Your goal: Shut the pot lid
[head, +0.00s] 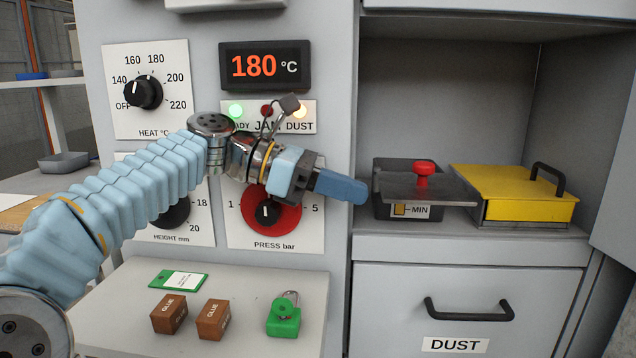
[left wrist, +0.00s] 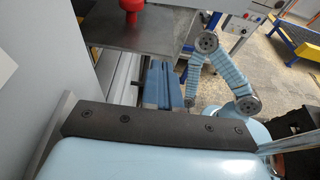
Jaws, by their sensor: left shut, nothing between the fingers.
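The dark grey pot (head: 381,206) stands in the open bay on the right, with a "MIN" label on its front. Its flat grey lid (head: 448,191) has a red knob (head: 423,176) and lies off to the right, overhanging the pot's right side. A strip of the pot's left side shows uncovered. The lid (left wrist: 160,28) and red knob (left wrist: 131,17) also show at the top of the left wrist view. My left gripper (head: 352,190) is shut and empty, just left of the pot and apart from it. My right gripper is not in view.
A yellow-lidded box (head: 505,185) with a black handle stands close right of the pot. The DUST drawer (head: 465,290) is below. Left are the control panel, with the red press dial (head: 285,221), and a shelf (head: 235,340) holding brown glue blocks (head: 213,319) and a green padlock (head: 284,318).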

